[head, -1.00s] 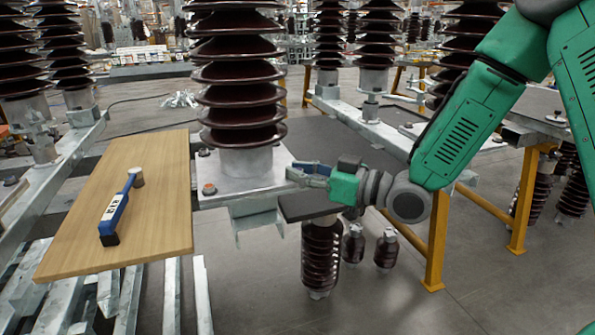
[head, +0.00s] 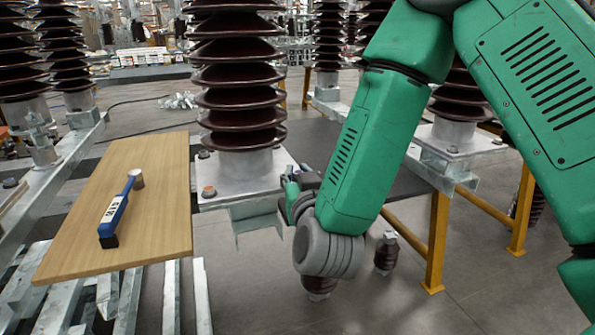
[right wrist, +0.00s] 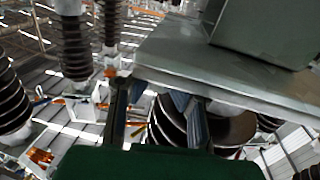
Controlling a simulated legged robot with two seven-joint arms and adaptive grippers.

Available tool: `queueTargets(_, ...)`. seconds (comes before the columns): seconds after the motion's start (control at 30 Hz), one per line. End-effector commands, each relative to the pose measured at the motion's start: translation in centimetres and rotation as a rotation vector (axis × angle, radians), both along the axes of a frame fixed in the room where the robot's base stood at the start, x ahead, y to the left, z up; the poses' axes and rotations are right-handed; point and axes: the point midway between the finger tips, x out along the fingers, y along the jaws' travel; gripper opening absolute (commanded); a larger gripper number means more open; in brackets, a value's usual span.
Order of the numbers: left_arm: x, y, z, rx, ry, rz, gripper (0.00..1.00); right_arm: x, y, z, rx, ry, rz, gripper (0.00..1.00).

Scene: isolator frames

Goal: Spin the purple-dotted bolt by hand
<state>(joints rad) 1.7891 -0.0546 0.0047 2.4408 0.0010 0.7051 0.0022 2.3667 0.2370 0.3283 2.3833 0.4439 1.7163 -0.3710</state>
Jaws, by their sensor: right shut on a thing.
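No purple dot can be made out in any view. A bolt with a reddish top (head: 208,191) sits at the front left corner of the metal base plate (head: 225,186) under the large brown insulator (head: 240,75). Another bolt (head: 203,154) is at the plate's back left. My right gripper (head: 305,178) is at the plate's right edge, partly hidden by my own wrist. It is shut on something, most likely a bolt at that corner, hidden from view. In the right wrist view its two fingers (right wrist: 152,92) stand apart beside a grey plate edge (right wrist: 200,88). My left gripper is not in view.
A wooden board (head: 150,215) at the left carries a blue-handled tool (head: 115,212). More insulators are behind. Open floor lies at the front right.

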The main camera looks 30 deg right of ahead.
Motion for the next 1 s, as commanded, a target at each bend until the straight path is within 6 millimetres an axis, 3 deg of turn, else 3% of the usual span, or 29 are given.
queueTargets(0.23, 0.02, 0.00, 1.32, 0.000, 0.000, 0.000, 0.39, 0.08, 0.10, 0.35, 0.001, -0.006, -0.188, 0.00)
queueTargets(1.0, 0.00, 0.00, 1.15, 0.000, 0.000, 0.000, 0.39, -0.01, 0.00, 0.21, 0.000, -0.004, -0.189, 0.00)
